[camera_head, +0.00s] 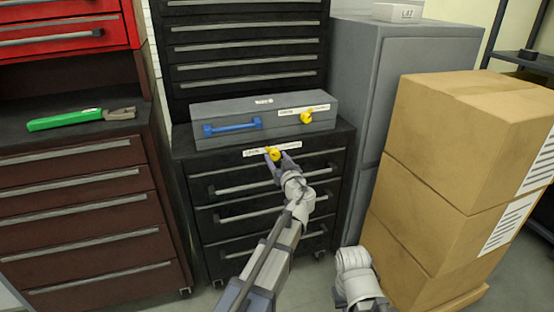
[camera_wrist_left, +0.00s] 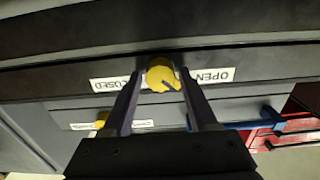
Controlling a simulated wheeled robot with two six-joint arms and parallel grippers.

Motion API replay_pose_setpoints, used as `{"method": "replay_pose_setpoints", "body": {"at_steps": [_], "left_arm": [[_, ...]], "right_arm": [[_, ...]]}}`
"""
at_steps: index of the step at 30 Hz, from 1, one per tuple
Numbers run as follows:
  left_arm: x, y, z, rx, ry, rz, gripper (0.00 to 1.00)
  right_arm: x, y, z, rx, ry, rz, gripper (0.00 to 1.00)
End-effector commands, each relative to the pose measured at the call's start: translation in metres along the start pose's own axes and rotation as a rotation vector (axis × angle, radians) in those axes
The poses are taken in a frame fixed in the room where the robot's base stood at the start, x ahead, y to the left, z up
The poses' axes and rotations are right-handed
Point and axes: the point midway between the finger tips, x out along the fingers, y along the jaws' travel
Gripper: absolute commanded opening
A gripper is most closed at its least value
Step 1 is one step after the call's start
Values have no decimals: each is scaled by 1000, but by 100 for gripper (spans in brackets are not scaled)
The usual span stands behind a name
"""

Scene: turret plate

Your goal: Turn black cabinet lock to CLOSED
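The black cabinet (camera_head: 335,150) has a yellow lock knob (camera_head: 272,153) on a white label strip along its top front edge. In the left wrist view, upside down, the knob (camera_wrist_left: 161,77) sits between the words CLOSED on the left and OPEN on the right. Its dark mark points to the lower right there, towards the OPEN side. My left gripper (camera_head: 284,159) is at the knob. In the wrist view its two fingers (camera_wrist_left: 161,88) stand apart on either side of the knob, with small gaps visible. My right gripper is not visible; only part of my right arm shows at the bottom.
A grey case (camera_head: 240,138) with a blue handle (camera_head: 232,125) and its own yellow knob (camera_head: 306,116) sits on the cabinet. Stacked cardboard boxes (camera_head: 435,170) stand at the right. A brown drawer cabinet (camera_head: 85,180) bearing a green-handled tool (camera_head: 75,119) stands at the left.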

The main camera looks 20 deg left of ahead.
Motion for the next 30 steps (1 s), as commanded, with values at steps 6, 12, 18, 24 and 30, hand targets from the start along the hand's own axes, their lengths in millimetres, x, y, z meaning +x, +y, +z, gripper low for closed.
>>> {"method": "replay_pose_setpoints", "body": {"at_steps": [6, 12, 18, 24, 30], "left_arm": [[0, 0, 0, 0, 0, 0, 33], [0, 0, 0, 0, 0, 0, 10], [0, 0, 0, 0, 0, 1, 0], [0, 0, 0, 21, 0, 0, 0], [0, 0, 0, 116, 0, -2, 0]], "right_arm": [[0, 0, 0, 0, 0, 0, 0], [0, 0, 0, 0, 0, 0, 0], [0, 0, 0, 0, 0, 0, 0], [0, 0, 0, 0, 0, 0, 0], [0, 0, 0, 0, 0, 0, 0]]}}
